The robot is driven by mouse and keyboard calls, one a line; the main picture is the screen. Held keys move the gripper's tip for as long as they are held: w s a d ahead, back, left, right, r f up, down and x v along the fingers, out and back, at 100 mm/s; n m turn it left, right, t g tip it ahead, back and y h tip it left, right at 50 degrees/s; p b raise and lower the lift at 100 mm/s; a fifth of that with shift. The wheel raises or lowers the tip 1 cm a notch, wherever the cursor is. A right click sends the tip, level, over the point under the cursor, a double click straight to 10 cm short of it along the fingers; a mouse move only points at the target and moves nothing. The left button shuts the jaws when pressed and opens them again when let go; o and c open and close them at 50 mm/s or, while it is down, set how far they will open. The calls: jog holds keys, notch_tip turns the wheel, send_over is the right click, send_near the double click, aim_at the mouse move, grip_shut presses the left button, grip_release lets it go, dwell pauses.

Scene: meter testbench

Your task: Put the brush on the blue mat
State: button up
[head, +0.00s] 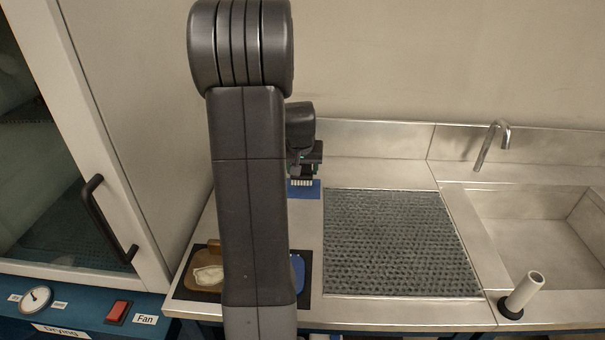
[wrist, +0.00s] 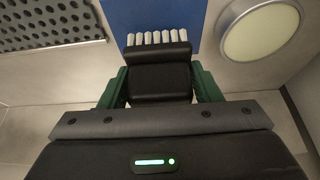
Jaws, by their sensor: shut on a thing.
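The brush shows white bristles (head: 301,183) at the back of the counter in the head view. In the wrist view its dark head and row of white bristles (wrist: 156,38) stick out ahead of the jaws. My gripper (wrist: 160,84) is shut on the brush, with a green finger on each side of it. In the head view my gripper (head: 305,166) is just above the blue mat (head: 305,194), partly hidden by my arm. The blue mat (wrist: 125,15) lies behind the bristles in the wrist view. I cannot tell whether the bristles touch it.
A grey perforated panel (head: 395,240) lies right of the blue mat, with the sink (head: 545,230) beyond it. A dark tray (head: 190,291) with a brown dish is at front left. A round pale object (wrist: 260,33) is beside the mat in the wrist view.

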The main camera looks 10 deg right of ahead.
jog(key=shift+f, duration=1.05)
jog(key=shift+f, duration=0.2)
jog(key=o, duration=0.9)
jog(key=shift+o, duration=0.2)
jog(key=shift+r, duration=0.15)
jog(key=shift+r, duration=0.25)
jog(key=v, duration=1.1)
jog(key=shift+r, duration=0.3)
jog(key=shift+s+a, duration=0.1)
jog(key=shift+s, duration=0.05)
